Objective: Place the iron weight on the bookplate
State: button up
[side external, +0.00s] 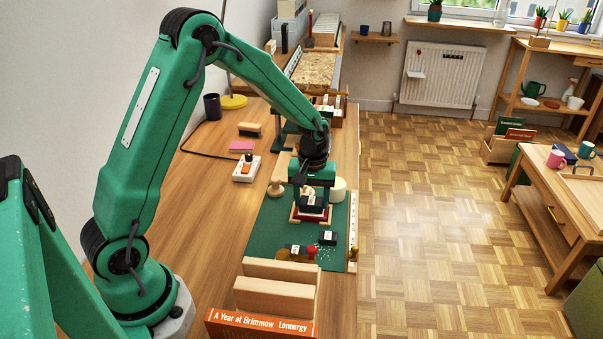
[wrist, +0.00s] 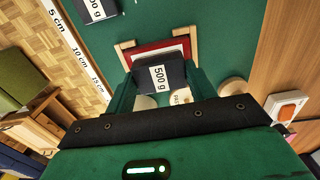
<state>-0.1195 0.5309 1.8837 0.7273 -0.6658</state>
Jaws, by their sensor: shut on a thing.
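The iron weight (wrist: 157,73) is a dark block with a white "500 g" label, and it also shows in the side view (side external: 312,202). My gripper (wrist: 160,84) is shut on it, one green finger on each side. In the side view my gripper (side external: 312,193) points down over the green mat. The bookplate (wrist: 152,50) appears as a red-bordered pale piece between wooden strips, right at the weight; its red edge shows in the side view (side external: 309,217). The weight covers part of it. I cannot tell whether the weight touches it.
Other dark labelled weights (side external: 327,238) lie on the green mat (side external: 270,229) nearer the camera, beside a red-topped item (side external: 311,252). A pale round object (side external: 338,189) stands close to my gripper. Wooden blocks (side external: 280,270) stand in front. A ruler (side external: 353,225) edges the mat.

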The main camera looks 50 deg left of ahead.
aim_at(312, 201)
jog(key=shift+f, duration=0.1)
jog(key=o, duration=1.4)
jog(key=shift+c, duration=0.2)
notch_tip(312, 201, up, 12)
